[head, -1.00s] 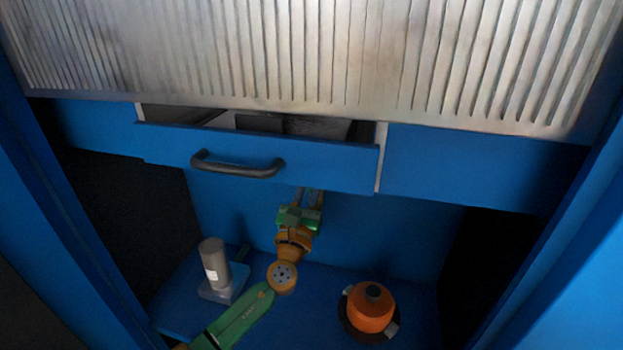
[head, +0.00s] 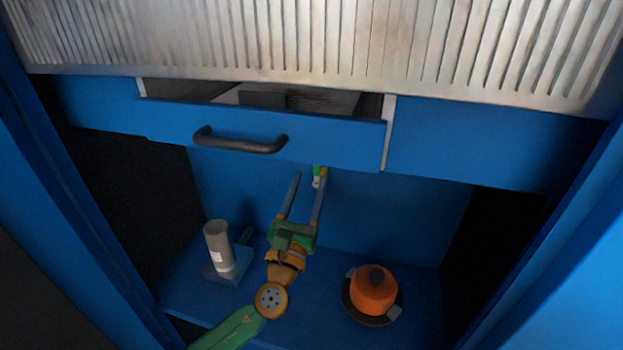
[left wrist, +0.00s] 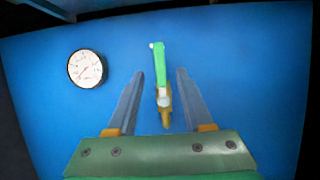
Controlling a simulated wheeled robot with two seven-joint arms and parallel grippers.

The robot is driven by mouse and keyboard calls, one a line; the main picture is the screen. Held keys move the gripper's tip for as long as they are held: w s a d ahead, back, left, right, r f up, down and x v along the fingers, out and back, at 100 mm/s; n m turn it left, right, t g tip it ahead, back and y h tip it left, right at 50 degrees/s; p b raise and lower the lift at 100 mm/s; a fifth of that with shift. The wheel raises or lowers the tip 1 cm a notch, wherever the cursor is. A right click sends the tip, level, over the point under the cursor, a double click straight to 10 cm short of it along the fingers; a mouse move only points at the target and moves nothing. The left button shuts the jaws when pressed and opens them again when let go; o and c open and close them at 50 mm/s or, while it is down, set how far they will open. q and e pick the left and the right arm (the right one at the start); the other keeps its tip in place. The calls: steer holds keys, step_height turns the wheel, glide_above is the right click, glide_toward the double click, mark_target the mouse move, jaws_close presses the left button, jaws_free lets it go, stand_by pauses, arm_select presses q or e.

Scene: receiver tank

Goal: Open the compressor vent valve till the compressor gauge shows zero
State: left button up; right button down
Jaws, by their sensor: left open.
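The vent valve has a green lever (left wrist: 159,62) on a brass body (left wrist: 164,105) on the blue back panel. In the left wrist view the lever points up. In the head view only a small part of the valve (head: 317,178) shows, just under the drawer. A round white gauge (left wrist: 86,69) is on the panel left of the valve; its reading is too small to tell. My left gripper (head: 309,177) is open and empty, its fingers pointing at the panel. In the left wrist view the brass body appears between the fingers (left wrist: 161,75); contact cannot be told. My right gripper is out of view.
A partly open blue drawer (head: 330,140) with a dark handle (head: 240,143) overhangs the valve. Below, a grey cylinder (head: 219,246) stands at left and an orange pot (head: 374,291) at right on the blue shelf (head: 310,325). Blue side walls bound the space.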

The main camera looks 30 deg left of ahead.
arm_select(q)
steer(key=s+f+n+g, duration=0.4)
steer(key=s+f+n, duration=0.1)
steer(key=f+n, duration=0.2)
steer(key=s+f+n+g, duration=0.5)
steer(key=f+n, duration=0.3)
steer(key=n, duration=0.2)
steer(key=s+f+n+g, duration=0.5)
steer(key=f+n, duration=0.2)
steer(key=n, duration=0.1)
steer(key=shift+d+f+h, duration=0.2)
steer(key=shift+f+h, duration=0.1)
steer(key=shift+f, duration=0.05)
steer(key=s+d+f+n+g+h, duration=0.5)
steer(key=s+d+n, duration=0.25)
steer(key=s, duration=0.35)
step_height(320, 180, down, 12)
steer(key=s+m+p, duration=0.1)
steer(key=p, duration=0.3)
steer(key=s+f+g+p, duration=0.1)
steer(key=s+f, duration=0.2)
steer(key=s, duration=0.3)
steer(key=s+a+f+g+p, duration=0.1)
steer(key=s+f+p, duration=0.1)
steer(key=s+f, duration=0.2)
steer(key=s, duration=0.2)
steer(key=shift+s+a+y, duration=0.3)
